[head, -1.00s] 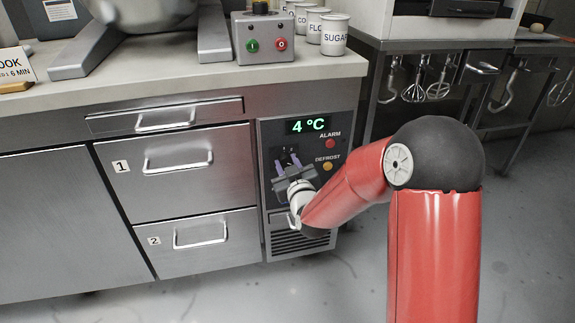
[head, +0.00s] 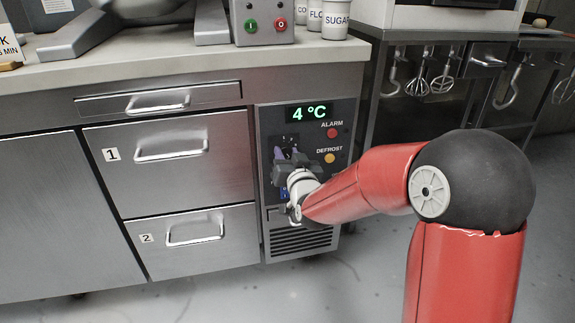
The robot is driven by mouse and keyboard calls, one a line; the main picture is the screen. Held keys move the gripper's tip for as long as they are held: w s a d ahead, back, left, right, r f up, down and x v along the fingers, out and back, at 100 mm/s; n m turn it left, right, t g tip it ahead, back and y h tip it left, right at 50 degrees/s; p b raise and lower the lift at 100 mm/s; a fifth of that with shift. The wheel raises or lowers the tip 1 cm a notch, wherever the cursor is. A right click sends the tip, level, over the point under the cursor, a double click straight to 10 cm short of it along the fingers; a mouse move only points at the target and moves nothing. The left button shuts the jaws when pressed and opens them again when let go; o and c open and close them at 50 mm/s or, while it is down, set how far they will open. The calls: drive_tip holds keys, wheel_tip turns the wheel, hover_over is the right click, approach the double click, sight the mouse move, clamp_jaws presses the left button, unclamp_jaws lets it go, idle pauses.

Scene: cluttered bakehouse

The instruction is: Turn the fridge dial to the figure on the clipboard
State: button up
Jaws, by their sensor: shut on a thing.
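The fridge control panel (head: 345,117) is a dark plate at the right of the steel counter. Its green display (head: 309,112) reads 4 °C.
A red alarm light (head: 332,133) and an amber defrost button (head: 330,158) sit right of my gripper. Drawers 1 (head: 180,175) and 2 (head: 205,240) with bar handles are to the left. A vent grille (head: 300,240) is below. Hanging whisks (head: 442,80) are at the right.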

drive_tip(key=shift+m+b, duration=0.9)
drive_tip(key=shift+m, duration=0.2)
drive_tip(key=o, duration=1)
drive_tip(key=shift+c, duration=0.2)
drive_tip(key=shift+s, duration=0.1)
drive_tip(key=v, duration=0.7)
drive_tip(key=shift+s, duration=0.3)
drive_tip(key=shift+d, duration=0.15)
